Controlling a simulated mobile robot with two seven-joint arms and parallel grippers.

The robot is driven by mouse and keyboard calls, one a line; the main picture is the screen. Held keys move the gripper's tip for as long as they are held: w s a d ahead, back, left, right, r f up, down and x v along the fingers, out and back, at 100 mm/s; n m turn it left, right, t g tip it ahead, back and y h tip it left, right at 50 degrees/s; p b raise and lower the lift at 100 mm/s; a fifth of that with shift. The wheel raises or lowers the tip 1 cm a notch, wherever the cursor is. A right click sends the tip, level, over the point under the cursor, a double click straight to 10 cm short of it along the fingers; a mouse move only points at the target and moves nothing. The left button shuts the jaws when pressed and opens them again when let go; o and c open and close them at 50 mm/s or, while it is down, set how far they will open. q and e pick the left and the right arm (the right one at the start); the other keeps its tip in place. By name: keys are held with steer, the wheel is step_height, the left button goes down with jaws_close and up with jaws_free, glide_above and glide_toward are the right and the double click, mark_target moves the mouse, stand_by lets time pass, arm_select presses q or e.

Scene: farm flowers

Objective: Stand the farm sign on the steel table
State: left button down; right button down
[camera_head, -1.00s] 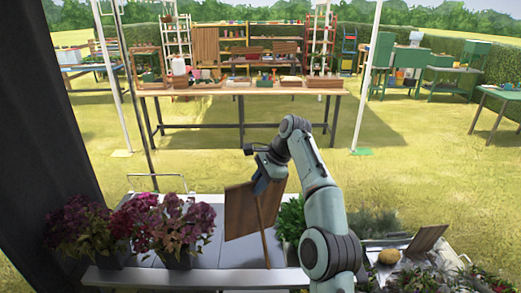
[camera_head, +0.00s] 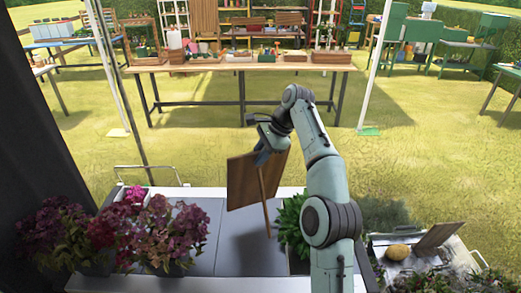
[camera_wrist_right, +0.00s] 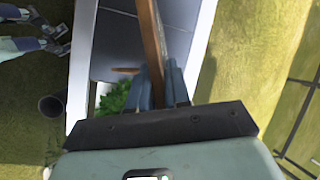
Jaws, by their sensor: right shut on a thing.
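The farm sign (camera_head: 240,182) is a brown wooden board with a thin wooden leg slanting down in front. My right gripper (camera_head: 262,152) is shut on its top edge. In the right wrist view the sign (camera_wrist_right: 151,35) shows edge-on between the fingers (camera_wrist_right: 161,85). The sign is roughly upright over the grey steel table (camera_head: 204,250). The leg's foot appears over the table top between the flowers and a green plant; I cannot tell whether it touches. Teal and dark parts at the upper left of the right wrist view may be my left gripper (camera_wrist_right: 60,45); its jaws are unclear.
Purple flowers (camera_head: 178,232) crowd the table's left part. A leafy green plant (camera_head: 292,225) stands close right of the sign. A lower bench at right holds a tilted wooden board (camera_head: 440,237) and small plants. The grey top between flowers and plant is bare.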

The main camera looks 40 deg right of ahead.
mark_target(261, 175)
steer(key=shift+s+a+f, duration=0.1)
steer(key=shift+f, duration=2.4)
steer(key=shift+f+b, duration=0.35)
steer(key=shift+f, duration=0.25)
steer(key=shift+s+f, duration=0.1)
arm_select(q)
steer(key=shift+s+f, duration=0.5)
steer(key=shift+s, duration=0.3)
steer(key=shift+w, duration=0.1)
arm_select(e)
steer(key=shift+w, duration=0.2)
arm_select(q)
steer(key=shift+s+f, duration=0.3)
steer(key=shift+s, duration=0.05)
arm_select(e)
steer(key=shift+f, duration=0.7)
steer(key=c, duration=1)
jaws_free()
steer(key=shift+s, duration=0.1)
steer(key=shift+f, duration=0.1)
